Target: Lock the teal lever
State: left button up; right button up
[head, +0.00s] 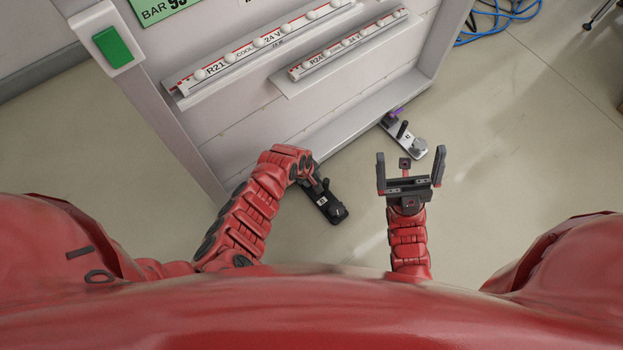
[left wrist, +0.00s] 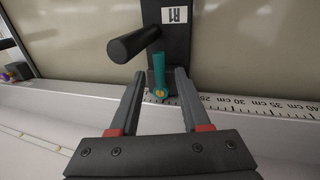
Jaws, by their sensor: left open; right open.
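The teal lever (left wrist: 159,73) stands out from a black plate (left wrist: 178,50) labelled R1 in the left wrist view. A thick black peg (left wrist: 134,44) sticks out beside it on the left. My left gripper (left wrist: 158,82) is open, its fingers on either side of the lever with gaps showing. Whether the fingertips reach past it is unclear. In the head view the black plate (head: 332,210) shows by my left wrist, which hides the lever. My right gripper (head: 411,163) is open and empty, to the right of that plate.
A silver plate (head: 411,143) with a purple lever (head: 393,116) and a black peg sits at the panel's lower edge. Two labelled rails (head: 262,45) cross the panel, with a green switch (head: 113,46) at left. A ruler strip (left wrist: 270,106) runs beside the R1 plate.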

pick_arm(q)
grip_shut()
jog(key=shift+a+r, duration=0.1)
dwell(0.4)
